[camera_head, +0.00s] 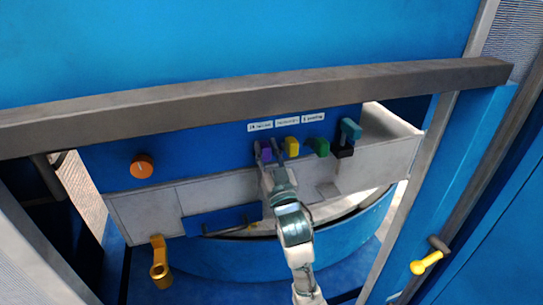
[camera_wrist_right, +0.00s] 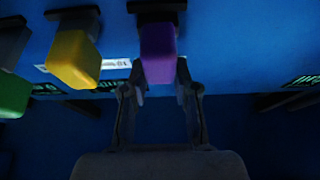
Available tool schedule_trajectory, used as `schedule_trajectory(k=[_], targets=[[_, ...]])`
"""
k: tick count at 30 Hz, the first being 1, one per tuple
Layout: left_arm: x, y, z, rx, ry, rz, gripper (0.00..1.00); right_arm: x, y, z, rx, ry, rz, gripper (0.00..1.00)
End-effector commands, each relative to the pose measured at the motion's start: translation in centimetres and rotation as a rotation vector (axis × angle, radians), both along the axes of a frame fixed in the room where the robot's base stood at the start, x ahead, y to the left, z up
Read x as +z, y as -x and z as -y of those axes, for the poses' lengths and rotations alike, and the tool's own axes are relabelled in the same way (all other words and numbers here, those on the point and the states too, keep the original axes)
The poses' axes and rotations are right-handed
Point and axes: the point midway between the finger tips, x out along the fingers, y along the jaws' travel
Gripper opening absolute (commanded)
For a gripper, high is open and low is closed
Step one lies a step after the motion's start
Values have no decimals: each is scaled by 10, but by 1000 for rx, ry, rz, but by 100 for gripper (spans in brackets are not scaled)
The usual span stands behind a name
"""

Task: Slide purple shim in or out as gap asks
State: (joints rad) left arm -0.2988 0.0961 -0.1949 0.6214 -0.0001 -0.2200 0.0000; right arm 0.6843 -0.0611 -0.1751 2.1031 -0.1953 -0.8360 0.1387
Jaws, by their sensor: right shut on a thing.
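The purple shim (camera_head: 266,151) sits on the front of the blue machine panel, left of the yellow one. My right gripper (camera_head: 272,160) reaches up to it from below and is shut on it. In the right wrist view the purple shim (camera_wrist_right: 158,52) stands between the two fingertips of my right gripper (camera_wrist_right: 160,92). Its far end meets a dark holder on the blue panel. The gap at the shim is too small to read. My left gripper is not in view.
A yellow block (camera_head: 291,146), a green block (camera_head: 320,146) and a teal handle (camera_head: 351,129) stand to the right. White labels (camera_head: 287,121) sit above. An orange knob (camera_head: 142,166) is at left. A grey bar (camera_head: 250,95) crosses above.

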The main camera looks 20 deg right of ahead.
Motion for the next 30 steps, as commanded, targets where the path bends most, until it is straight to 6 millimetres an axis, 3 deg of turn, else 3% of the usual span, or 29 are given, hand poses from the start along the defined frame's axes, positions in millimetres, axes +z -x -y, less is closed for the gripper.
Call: schedule_trajectory(k=[8,9,12,30], targets=[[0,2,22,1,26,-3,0,-2,-9,5,-12,-2,-9,0],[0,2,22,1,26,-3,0,-2,-9,5,-11,-1,-10,31],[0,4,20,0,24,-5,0,-2,-8,4,-10,-2,-9,54],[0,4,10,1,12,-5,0,-2,-1,4,-9,-2,-4,54]])
